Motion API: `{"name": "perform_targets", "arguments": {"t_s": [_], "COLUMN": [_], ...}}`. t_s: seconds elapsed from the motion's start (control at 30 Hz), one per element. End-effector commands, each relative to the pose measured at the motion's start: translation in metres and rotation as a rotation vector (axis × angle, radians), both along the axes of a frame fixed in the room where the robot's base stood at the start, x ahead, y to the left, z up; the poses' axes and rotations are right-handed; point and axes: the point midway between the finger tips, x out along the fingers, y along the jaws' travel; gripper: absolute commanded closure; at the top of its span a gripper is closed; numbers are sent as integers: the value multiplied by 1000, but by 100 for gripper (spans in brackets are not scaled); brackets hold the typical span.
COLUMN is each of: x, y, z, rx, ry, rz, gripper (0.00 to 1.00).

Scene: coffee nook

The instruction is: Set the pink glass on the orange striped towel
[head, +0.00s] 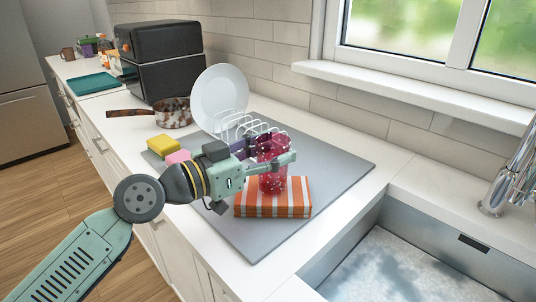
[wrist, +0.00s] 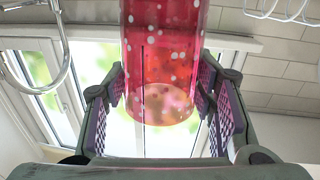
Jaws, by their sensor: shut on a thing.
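The pink glass (head: 272,180) is clear with white dots and stands upright between the fingers of my gripper (head: 280,160). My gripper is shut on it; the wrist view shows the glass (wrist: 162,75) between the two finger pads of the gripper (wrist: 165,95). The orange striped towel (head: 245,205) lies folded on the grey mat, under and around the glass's lower end in the head view. I cannot tell whether the glass's base touches the towel.
A white wire rack with a plate (head: 220,98) stands behind on the grey mat (head: 345,165). A yellow sponge (head: 164,146) and a pink sponge (head: 178,157) lie to the left. A pan (head: 172,113) and black appliance (head: 160,55) are farther back. The sink (head: 400,265) is at right.

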Motion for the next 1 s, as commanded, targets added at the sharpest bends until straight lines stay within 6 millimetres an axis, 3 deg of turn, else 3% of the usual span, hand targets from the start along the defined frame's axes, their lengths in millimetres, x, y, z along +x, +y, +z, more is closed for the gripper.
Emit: {"name": "perform_targets", "arguments": {"t_s": [0.47, 0.5, 0.8, 1.0], "x": [-5, -5, -5, -5], "y": [-2, -2, -2, -2], "z": [-9, -9, -8, -8], "rx": [1, 1, 1, 1], "ry": [-1, 0, 0, -1], "rz": [2, 2, 1, 1], "gripper": [84, 48, 29, 29]}}
